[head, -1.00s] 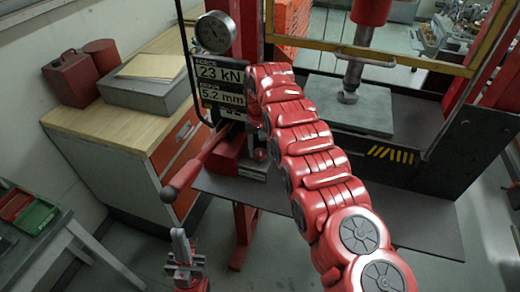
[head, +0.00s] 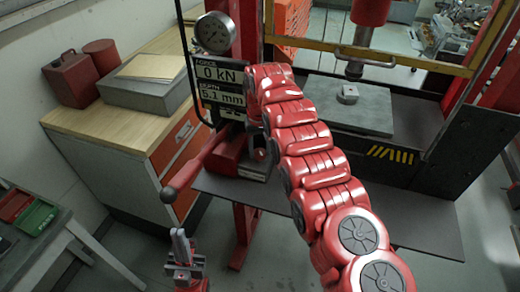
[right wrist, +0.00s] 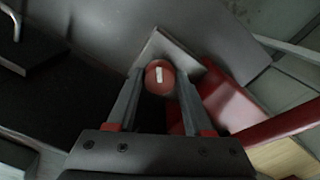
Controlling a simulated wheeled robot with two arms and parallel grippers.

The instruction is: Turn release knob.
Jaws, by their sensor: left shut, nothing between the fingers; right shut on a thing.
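The release knob (right wrist: 160,77) is a red round knob with a white mark, seen in the right wrist view on a grey block. My right gripper (right wrist: 160,84) is shut on it, one finger on each side. The press display (head: 221,85) reads 0 kN and 5.1 mm. The press ram (head: 355,68) is raised clear of a small grey workpiece (head: 347,93). My left gripper (head: 180,242) is shut and empty at lower left.
A red pump lever (head: 195,165) sticks out toward the lower left. A dial gauge (head: 214,32) sits above the display. A wooden-topped cabinet (head: 90,120) stands at left with a grey box (head: 150,85). The press plate (head: 375,118) is otherwise bare.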

